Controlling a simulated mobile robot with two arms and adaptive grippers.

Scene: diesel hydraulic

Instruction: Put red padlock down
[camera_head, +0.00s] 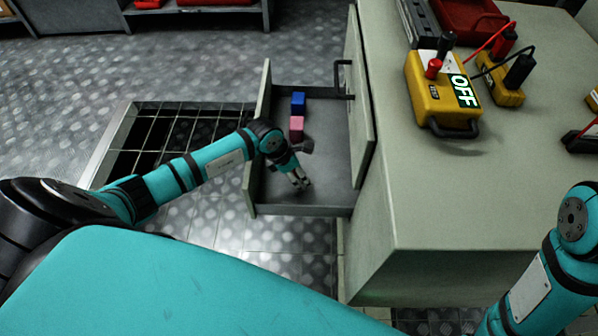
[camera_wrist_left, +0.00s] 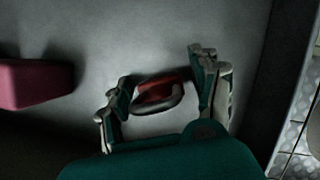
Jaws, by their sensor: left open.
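The red padlock (camera_wrist_left: 158,93) lies on the grey drawer floor in the left wrist view, with its grey shackle toward the gripper. My left gripper (camera_wrist_left: 160,88) is open, with one finger on either side of the padlock and gaps showing beside it. In the head view my left gripper (camera_head: 301,184) reaches down into the open drawer (camera_head: 332,168), near its front right part; the padlock is hidden there. My right gripper is not in view; only part of my right arm shows at the lower right.
A blue block (camera_head: 298,103) and a pink block (camera_head: 296,128) stand in the drawer; the pink one also shows in the left wrist view (camera_wrist_left: 35,84). Drawer walls surround the gripper. A yellow device (camera_head: 440,92) marked OFF stands on the cabinet top (camera_head: 470,190).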

